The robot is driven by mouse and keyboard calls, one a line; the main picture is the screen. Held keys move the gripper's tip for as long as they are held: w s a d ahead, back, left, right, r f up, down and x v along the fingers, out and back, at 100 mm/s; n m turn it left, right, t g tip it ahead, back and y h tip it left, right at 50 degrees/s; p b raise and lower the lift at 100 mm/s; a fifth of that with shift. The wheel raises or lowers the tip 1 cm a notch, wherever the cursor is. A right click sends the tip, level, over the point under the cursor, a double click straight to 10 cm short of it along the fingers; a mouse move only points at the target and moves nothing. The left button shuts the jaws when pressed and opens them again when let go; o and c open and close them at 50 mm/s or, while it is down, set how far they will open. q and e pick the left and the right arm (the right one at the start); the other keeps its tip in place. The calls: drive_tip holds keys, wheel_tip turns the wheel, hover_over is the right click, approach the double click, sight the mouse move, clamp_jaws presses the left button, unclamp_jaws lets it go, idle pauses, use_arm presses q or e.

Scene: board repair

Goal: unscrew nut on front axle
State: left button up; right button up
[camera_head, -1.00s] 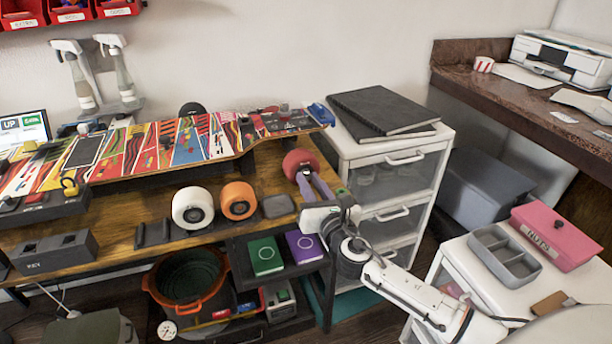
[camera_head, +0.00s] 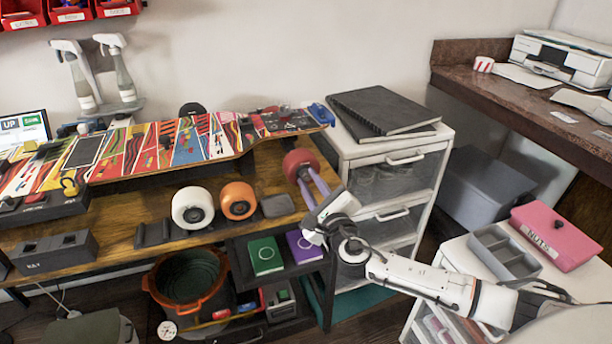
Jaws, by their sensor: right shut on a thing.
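A patterned skateboard deck (camera_head: 195,143) lies across stands on the wooden bench. A dark red wheel (camera_head: 299,161) is at its right end, by the front axle. My right gripper (camera_head: 305,178), with purple fingers, reaches up from the lower right to the middle of this wheel. Its fingertips are shut on the nut at the hub; the nut itself is too small and covered to make out. My left gripper is not in view.
A white wheel (camera_head: 193,208) and an orange wheel (camera_head: 238,200) stand on the bench front. A white drawer unit (camera_head: 408,160) with black books stands close right of the red wheel. A grey divided tray (camera_head: 503,254) and pink box (camera_head: 556,236) sit at the lower right.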

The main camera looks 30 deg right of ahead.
drive_tip(key=shift+n, duration=0.4)
drive_tip(key=o, duration=1)
drive_tip(key=shift+c, duration=0.2)
drive_tip(key=shift+c, duration=0.3)
drive_tip(key=shift+c, duration=0.8)
drive_tip(key=m, duration=0.4)
drive_tip(key=shift+m, duration=1)
